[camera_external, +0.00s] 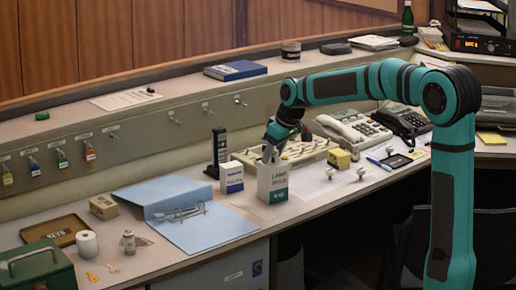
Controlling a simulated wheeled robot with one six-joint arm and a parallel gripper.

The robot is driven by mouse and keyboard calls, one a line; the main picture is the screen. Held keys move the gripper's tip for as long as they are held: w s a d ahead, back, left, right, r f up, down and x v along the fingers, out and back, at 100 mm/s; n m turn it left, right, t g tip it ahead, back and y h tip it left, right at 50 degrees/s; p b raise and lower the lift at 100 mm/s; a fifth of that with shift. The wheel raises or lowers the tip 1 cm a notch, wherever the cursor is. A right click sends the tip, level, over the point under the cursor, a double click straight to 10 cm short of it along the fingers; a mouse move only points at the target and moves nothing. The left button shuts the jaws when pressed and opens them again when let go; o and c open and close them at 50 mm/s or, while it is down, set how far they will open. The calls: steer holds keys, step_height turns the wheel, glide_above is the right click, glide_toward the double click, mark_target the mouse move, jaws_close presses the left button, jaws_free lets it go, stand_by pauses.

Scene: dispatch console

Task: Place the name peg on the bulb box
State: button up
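The bulb box (273,187), a white and grey-green carton lettered like "LAMP BULBS", stands upright on the desk near the middle. My gripper (269,155) points down right at the top of this box. A small pale shape shows between the fingers, but I cannot tell whether it is a peg or part of the box. Finger opening is too small to judge. Small whitish pegs stand on the desk to the right, one (330,173) nearer the box and another (361,173) further right. I cannot tell which peg is the name peg.
A smaller white and blue box (231,178) stands just left of the bulb box. A black handset (217,152) stands behind it. A pale key panel (310,151) lies behind my gripper. A blue binder (205,228) lies open at left. Telephones (352,130) are at the right.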

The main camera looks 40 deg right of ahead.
steer(key=shift+r, duration=0.15)
steer(key=v, duration=1.2)
steer(key=shift+s, duration=0.1)
steer(key=s+a+r+m+t, duration=0.1)
steer(key=s+r+t, duration=0.2)
steer(key=s, duration=0.8)
steer(key=s+a+r+m+t, duration=0.1)
steer(key=s+r+t, duration=0.3)
steer(key=s, duration=0.7)
steer(key=s+a+r+m+t+h, duration=0.1)
steer(key=s+a+r+t, duration=0.1)
steer(key=s+t, duration=0.4)
steer(key=s+r, duration=0.1)
steer(key=s, duration=0.4)
steer(key=shift+a+r, duration=0.15)
steer(key=shift+r, duration=0.1)
